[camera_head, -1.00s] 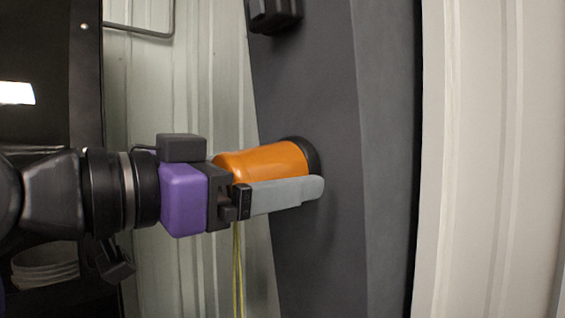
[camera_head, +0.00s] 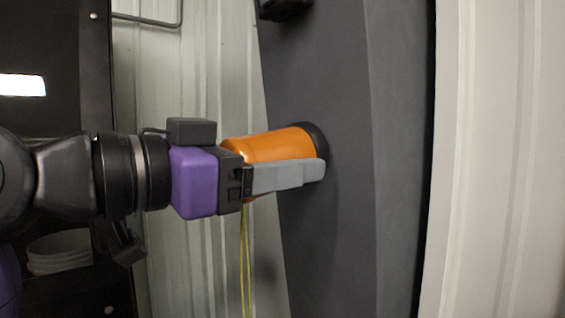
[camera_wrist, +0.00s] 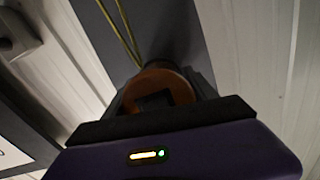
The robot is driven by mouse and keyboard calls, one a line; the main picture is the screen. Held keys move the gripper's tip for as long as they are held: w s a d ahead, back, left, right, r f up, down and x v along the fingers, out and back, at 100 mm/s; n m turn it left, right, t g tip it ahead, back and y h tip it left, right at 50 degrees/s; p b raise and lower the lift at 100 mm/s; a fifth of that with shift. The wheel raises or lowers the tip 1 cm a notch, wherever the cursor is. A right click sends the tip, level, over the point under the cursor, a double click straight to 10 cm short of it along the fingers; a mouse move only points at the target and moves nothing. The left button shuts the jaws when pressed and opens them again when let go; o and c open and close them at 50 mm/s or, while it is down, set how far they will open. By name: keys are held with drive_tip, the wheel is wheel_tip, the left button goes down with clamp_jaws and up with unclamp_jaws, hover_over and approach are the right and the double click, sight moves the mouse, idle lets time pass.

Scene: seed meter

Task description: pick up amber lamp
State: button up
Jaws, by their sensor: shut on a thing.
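The amber lamp (camera_head: 274,146) is an orange cylinder with a black base, lying sideways against the face of a dark grey panel (camera_head: 345,220). My gripper (camera_head: 312,170) reaches in from the left and is shut on the lamp, with one grey finger along its near side. The other finger is hidden behind the lamp. In the wrist view the lamp (camera_wrist: 158,82) shows its round orange end just beyond the gripper body. I cannot tell whether the black base still touches the panel.
A dark fixture (camera_head: 284,8) sticks out of the panel above the lamp. Thin yellow cords (camera_head: 246,265) hang below the gripper. Pale ribbed walls (camera_head: 500,160) stand on both sides of the panel. White stacked bowls (camera_head: 60,252) sit in a dark shelf at lower left.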

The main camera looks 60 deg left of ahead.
drive_tip(key=s+d+r, duration=0.1)
drive_tip(key=s+r, duration=0.2)
drive_tip(key=s, duration=0.6)
drive_tip(key=s+d+r+b, duration=0.1)
drive_tip(key=s+r, duration=0.3)
drive_tip(key=s, duration=0.5)
drive_tip(key=shift+s+d, duration=0.25)
